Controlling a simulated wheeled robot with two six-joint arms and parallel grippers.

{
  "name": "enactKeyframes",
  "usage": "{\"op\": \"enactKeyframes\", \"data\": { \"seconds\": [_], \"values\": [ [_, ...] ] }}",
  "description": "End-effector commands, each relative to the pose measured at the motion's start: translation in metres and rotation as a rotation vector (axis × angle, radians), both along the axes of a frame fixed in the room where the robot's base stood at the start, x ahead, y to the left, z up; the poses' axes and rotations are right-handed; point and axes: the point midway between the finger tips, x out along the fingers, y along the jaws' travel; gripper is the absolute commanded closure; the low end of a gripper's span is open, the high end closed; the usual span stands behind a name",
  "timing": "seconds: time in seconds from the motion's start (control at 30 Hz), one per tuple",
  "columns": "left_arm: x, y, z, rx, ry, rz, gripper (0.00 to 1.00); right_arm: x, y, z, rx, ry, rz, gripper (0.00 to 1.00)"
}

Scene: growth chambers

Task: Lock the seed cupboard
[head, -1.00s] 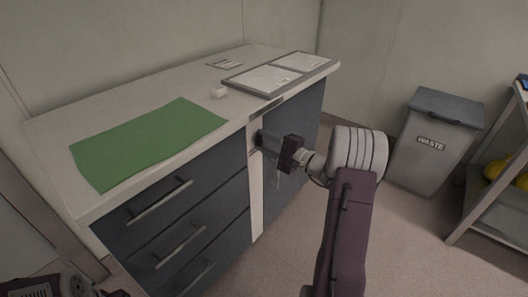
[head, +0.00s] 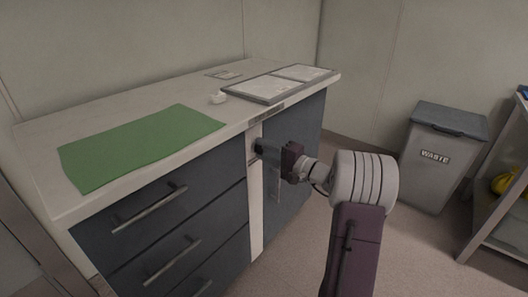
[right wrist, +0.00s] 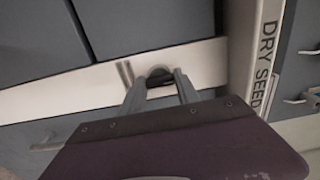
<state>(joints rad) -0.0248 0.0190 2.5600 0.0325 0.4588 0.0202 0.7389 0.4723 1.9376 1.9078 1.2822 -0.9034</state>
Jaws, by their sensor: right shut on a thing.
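The seed cupboard (head: 297,150) is the dark door at the right end of the bench unit, and it looks closed. The label DRY SEED (right wrist: 268,58) shows on the bench edge in the right wrist view. My right gripper (head: 261,147) is at the pale upright strip (head: 256,205) beside the door. The keyhole is hidden. A thin pale thing hangs below the gripper. My left gripper is out of view.
Drawers (head: 165,215) are left of the strip. A grey WASTE bin (head: 440,165) and a shelf rack (head: 500,215) stand right.

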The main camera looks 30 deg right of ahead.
Motion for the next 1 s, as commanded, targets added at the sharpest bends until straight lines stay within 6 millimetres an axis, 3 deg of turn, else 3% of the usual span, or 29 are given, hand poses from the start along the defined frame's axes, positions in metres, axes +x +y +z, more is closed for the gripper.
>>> {"op": "enactKeyframes", "data": {
  "seconds": [0.1,0.13,0.2,0.57,0.8,1.0],
  "values": [
    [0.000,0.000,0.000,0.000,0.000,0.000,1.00,0.000,0.000,-0.001,-0.002,0.002,0.001,1.00],
    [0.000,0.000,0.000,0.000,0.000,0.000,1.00,0.000,0.000,-0.001,-0.002,0.002,0.001,0.59],
    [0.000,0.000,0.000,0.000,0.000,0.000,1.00,0.000,0.000,-0.001,-0.002,0.002,0.001,0.40],
    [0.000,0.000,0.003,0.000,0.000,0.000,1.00,-0.005,-0.003,0.001,0.000,0.001,-0.001,0.40],
    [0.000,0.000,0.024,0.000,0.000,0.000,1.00,-0.052,-0.023,0.004,0.001,0.003,-0.005,0.40],
    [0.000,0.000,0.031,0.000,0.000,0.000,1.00,-0.080,-0.034,0.001,0.001,0.001,-0.002,0.40]
  ]
}}
